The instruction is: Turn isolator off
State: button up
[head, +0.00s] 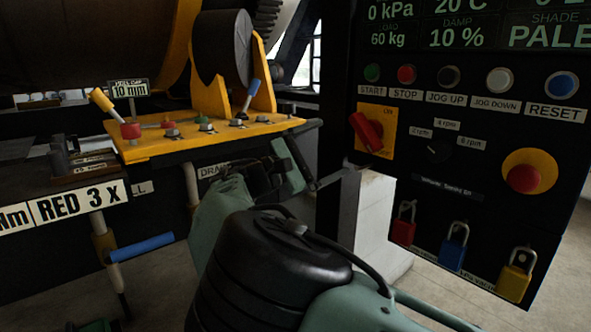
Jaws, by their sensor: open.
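The isolator is a red rotary handle (366,131) on a yellow plate on the dark control panel (410,185), below the START and STOP buttons. The handle slants from upper left to lower right. The small lettering on its plate is too small to read surely. My gripper (314,166) is open and empty, left of the panel and lower than the isolator. Its fingers are apart from the handle, and my arm hides part of the space below.
The panel also has a row of buttons, a small black selector (438,151), a red emergency button (523,178) and red, blue and yellow padlocks (453,247). A yellow shelf (190,140) with levers stands at left. A pale block (377,225) stands under the panel.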

jog(key=b+v, duration=0.1)
jog(key=v, duration=0.6)
jog(key=shift+a, duration=0.2)
jog(key=shift+s+f, duration=0.1)
